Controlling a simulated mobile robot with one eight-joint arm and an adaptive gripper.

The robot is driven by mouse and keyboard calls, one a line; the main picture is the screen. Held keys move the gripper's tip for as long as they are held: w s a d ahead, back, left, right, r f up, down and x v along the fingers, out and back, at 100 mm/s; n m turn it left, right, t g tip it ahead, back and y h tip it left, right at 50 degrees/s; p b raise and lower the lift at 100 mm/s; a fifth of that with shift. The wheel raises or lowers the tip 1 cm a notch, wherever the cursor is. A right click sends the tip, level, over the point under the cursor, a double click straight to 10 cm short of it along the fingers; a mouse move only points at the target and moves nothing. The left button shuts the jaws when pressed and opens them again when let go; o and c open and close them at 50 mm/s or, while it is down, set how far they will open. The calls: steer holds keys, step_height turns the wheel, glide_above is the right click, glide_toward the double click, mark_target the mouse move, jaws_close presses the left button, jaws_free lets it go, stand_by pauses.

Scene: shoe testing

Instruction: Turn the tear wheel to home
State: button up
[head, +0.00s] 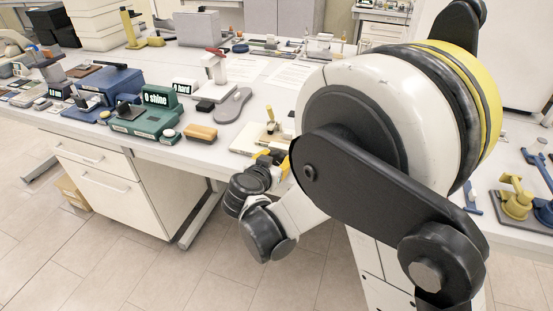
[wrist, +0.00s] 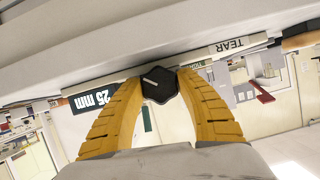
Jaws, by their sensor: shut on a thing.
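The tear wheel is a dark, faceted knob (wrist: 159,85) with a white mark line, on the front edge of a pale device. The wrist view appears upside down, and there the mark slants slightly. A TEAR label (wrist: 240,44) and a dark display reading 25 mm (wrist: 90,98) are on either side of it. My gripper (wrist: 162,82) has its two yellow fingers shut on the knob, one on each side. In the head view my gripper (head: 272,158) is at the bench's front edge, beside a cream device (head: 247,141); the knob is hidden there.
On the bench, a tan block (head: 201,133), a grey shoe sole (head: 233,105) and a green "0 shine" device (head: 158,117) stand left of my gripper. Yellow and blue fixtures (head: 515,203) are at the right. The floor in front is clear.

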steer(key=n+g+h+b, duration=0.1)
steer(key=n+h, duration=0.1)
steer(key=n, duration=0.1)
stand_by(0.4)
steer(key=shift+n, duration=0.4)
steer(key=o, duration=1.2)
steer(key=v, duration=1.2)
steer(key=shift+a+f, duration=0.15)
steer(key=shift+f, duration=0.05)
steer(key=shift+w, duration=0.1)
